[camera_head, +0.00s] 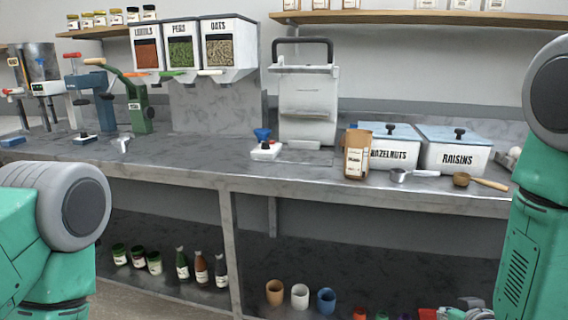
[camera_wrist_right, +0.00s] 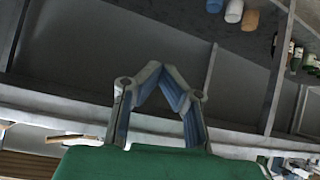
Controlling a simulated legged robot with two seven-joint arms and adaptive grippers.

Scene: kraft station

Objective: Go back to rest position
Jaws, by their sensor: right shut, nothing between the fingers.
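My right gripper (camera_wrist_right: 160,72) shows in the right wrist view with its two fingertips together, shut and empty. The wrist view is tilted, and the gripper is in front of the workbench's dark underside, clear of any object. In the head view my right arm comes down along the right edge, and its gripper is not clearly seen there. My left arm fills the lower left of the head view; its gripper is out of frame. The workbench (camera_head: 200,162) stands in front of me.
On the bench stand a brown kraft bag (camera_head: 357,160), a hazelnuts bin (camera_head: 395,155), a raisins bin (camera_head: 455,157), a metal scoop (camera_head: 410,176), a wooden-handled scoop (camera_head: 480,182) and a white sealer-like device (camera_head: 307,105). Bottles and cups (camera_head: 300,296) sit on the lower shelf.

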